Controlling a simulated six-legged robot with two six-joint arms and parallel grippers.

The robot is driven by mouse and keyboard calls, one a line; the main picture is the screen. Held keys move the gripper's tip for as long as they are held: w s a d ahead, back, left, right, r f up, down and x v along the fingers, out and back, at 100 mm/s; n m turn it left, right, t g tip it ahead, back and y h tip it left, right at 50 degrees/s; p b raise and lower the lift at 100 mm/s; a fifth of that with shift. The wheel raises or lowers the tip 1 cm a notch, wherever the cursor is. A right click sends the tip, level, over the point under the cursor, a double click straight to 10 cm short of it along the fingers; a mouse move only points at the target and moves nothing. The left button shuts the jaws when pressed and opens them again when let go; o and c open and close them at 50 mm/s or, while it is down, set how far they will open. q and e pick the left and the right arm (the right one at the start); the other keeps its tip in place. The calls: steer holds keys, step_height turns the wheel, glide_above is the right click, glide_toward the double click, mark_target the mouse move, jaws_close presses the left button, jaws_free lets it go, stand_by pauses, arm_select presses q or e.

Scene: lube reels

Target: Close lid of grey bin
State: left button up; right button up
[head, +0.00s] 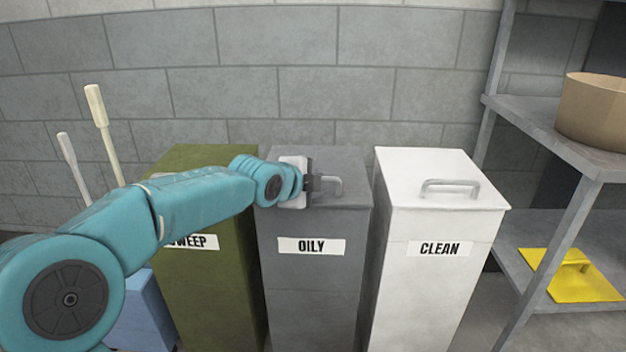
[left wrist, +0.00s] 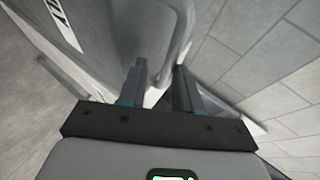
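The grey bin (head: 315,265) labelled OILY stands in the middle of three bins in the head view. Its lid (head: 325,158) looks flat and level on top, with no gap that I can see. A bar handle (head: 336,184) sits on the lid. My left gripper (head: 316,184) is at the left end of this handle, partly covering it. In the left wrist view the fingers (left wrist: 158,85) are apart, with the curved handle (left wrist: 184,35) just ahead of them. I cannot tell whether they touch it. My right gripper is in neither view.
A green SWEEP bin (head: 222,290) stands left, behind my left arm. A white CLEAN bin (head: 425,270) with a closed lid stands right. A shelf (head: 520,110) at the right holds a tan tub (head: 595,110) and a yellow item (head: 575,275). A block wall is close behind.

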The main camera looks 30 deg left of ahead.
arm_select(q)
steer(key=shift+o, duration=0.9)
steer(key=shift+f, duration=0.65)
steer(key=p+v, duration=0.4)
steer(key=v, duration=1.2)
steer(key=shift+r, duration=0.55)
steer(key=shift+d, duration=0.15)
